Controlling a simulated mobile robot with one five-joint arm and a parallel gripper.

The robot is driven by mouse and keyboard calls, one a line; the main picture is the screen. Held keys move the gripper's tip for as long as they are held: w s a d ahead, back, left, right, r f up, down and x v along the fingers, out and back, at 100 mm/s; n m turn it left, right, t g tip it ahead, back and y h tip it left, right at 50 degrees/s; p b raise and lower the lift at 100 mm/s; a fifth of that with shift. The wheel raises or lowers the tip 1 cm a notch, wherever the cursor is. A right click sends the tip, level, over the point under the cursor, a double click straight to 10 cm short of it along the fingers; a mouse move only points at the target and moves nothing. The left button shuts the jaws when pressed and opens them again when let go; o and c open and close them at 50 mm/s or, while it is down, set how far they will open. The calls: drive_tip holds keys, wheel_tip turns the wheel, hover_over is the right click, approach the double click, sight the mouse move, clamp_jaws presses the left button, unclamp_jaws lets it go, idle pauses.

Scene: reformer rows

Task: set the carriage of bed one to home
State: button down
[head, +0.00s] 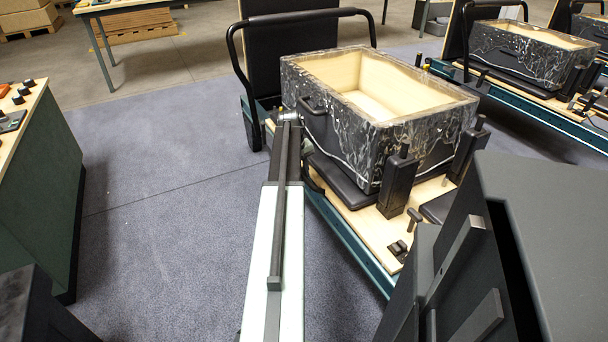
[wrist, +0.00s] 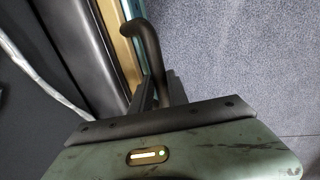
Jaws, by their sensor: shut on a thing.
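The nearest bed (head: 345,228) has a teal side rail and a pale wooden top. Its carriage is a black padded platform (head: 345,187) with black shoulder blocks (head: 398,183). A black curved handle (wrist: 148,42) stands out beside the carriage in the wrist view. My gripper (wrist: 160,88) is shut on this handle, with a finger on either side of it. In the head view my arm reaches to the bed's left side, and the fingers are hidden there. No number on the bed can be read.
A large open marbled box (head: 375,140) sits over the carriage. A black tubular frame (head: 232,70) arches at the bed's far end. Another bed (head: 530,95) stands to the right. A green bench (head: 40,190) is at left. Grey floor (head: 150,190) between is clear.

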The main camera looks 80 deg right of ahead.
drive_tip(key=shift+w+d, duration=0.2)
drive_tip(key=shift+w, duration=0.05)
drive_tip(key=c, duration=1.3)
unclamp_jaws()
drive_tip(key=shift+s, duration=0.1)
drive_tip(key=shift+r+p, duration=0.3)
drive_tip(key=shift+p, duration=0.05)
wheel_tip(320, 180, up, 7)
drive_tip(key=w+a+p, duration=0.1)
drive_tip(key=p, duration=0.6)
